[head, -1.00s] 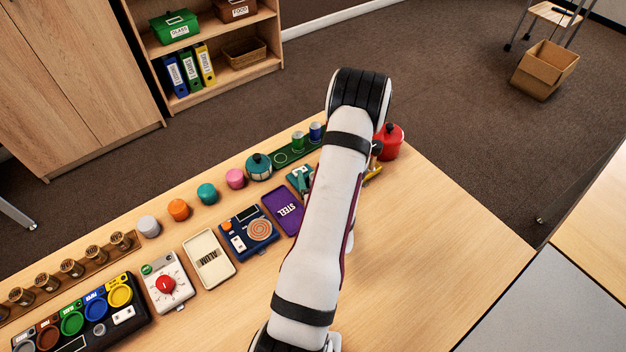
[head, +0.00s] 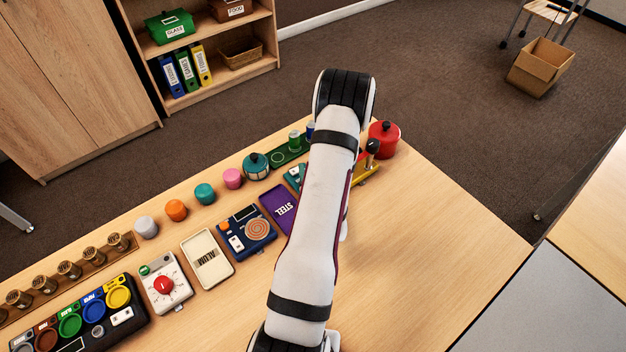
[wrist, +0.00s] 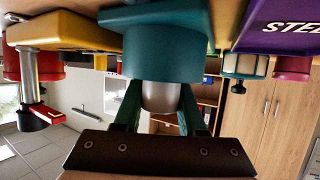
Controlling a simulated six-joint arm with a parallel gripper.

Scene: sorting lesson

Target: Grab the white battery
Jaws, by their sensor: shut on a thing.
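In the wrist view, a pale grey-white cylinder that looks like the white battery (wrist: 160,97) is between the two dark green fingers of my gripper (wrist: 158,112). The fingers are shut on it. One end of the cylinder meets a round teal housing (wrist: 165,52); I cannot tell whether it sits inside it or only touches it. In the head view, my arm hides the gripper and the battery. Part of a teal device (head: 294,174) shows at the arm's left edge.
A yellow device (head: 368,172) with a black-knobbed lever and a red lidded pot (head: 384,139) stand right of my arm. A purple STEEL tray (head: 279,208), an ALUM tray (head: 207,258) and a dark blue device (head: 246,231) lie left. The table's right part is clear.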

